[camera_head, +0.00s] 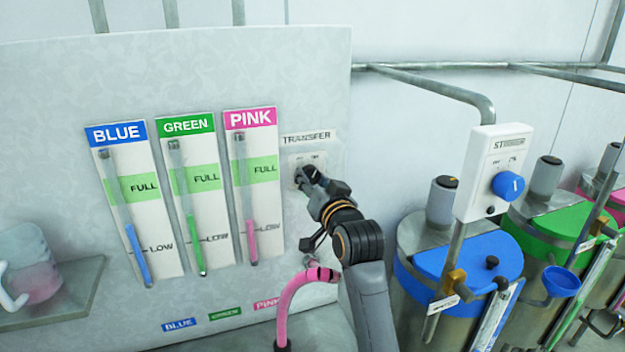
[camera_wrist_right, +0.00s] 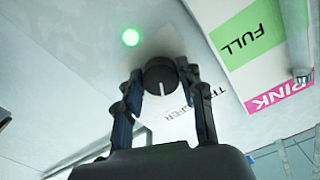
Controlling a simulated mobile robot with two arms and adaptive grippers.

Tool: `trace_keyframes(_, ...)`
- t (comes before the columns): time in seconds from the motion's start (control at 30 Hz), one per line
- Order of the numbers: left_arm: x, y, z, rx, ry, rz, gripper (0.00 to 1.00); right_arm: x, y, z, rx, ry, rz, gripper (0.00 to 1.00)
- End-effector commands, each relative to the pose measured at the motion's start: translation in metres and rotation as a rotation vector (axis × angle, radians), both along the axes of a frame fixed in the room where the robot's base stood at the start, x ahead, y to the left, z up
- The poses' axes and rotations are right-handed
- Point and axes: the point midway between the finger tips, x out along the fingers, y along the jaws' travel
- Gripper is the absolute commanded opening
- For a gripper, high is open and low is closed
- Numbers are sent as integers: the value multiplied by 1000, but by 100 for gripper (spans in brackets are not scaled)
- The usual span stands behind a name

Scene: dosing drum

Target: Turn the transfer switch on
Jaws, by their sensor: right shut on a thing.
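The transfer switch is a round black knob (camera_wrist_right: 160,75) with a white pointer line, shown in the right wrist view. Its pointer faces the TRANSFER label, which reads upside down there. In the head view its pale plate (camera_head: 320,160) sits under the TRANSFER label (camera_head: 306,137), right of the pink gauge. My right gripper (camera_head: 307,178) is at this plate and hides most of the knob. In the wrist view its two fingers are shut on the knob from both sides. A green light (camera_wrist_right: 130,37) glows beside the knob. My left gripper is not in view.
Blue (camera_head: 135,205), green (camera_head: 187,195) and pink (camera_head: 252,188) gauges line the panel left of the switch. A pink hose (camera_head: 300,290) rises below my right arm. A stirrer box (camera_head: 493,172) with a blue knob and lidded drums stand right.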

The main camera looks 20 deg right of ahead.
Motion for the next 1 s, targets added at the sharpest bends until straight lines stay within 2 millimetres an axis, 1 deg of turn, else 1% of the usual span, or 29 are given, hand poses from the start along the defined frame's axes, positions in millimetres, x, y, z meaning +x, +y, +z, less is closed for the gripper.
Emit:
trace_keyframes(0.2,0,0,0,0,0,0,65,0,0,0,3,0,1,7)
trace_keyframes(0.23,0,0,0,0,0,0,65,0,0,0,3,0,1,45)
trace_keyframes(0.27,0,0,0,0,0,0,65,0,0,0,3,0,1,51)
trace_keyframes(0.3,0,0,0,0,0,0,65,0,0,0,2,0,1,59)
trace_keyframes(0.33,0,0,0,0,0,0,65,0,0,0,2,0,1,62)
trace_keyframes(0.63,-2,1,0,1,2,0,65,-1,0,0,1,0,1,62)
trace_keyframes(0.73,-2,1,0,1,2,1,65,-7,0,-1,0,1,0,62)
trace_keyframes(0.87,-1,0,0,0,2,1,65,-26,-1,-1,1,0,1,62)
trace_keyframes(1.0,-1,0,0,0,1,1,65,-56,-2,-1,1,0,1,62)
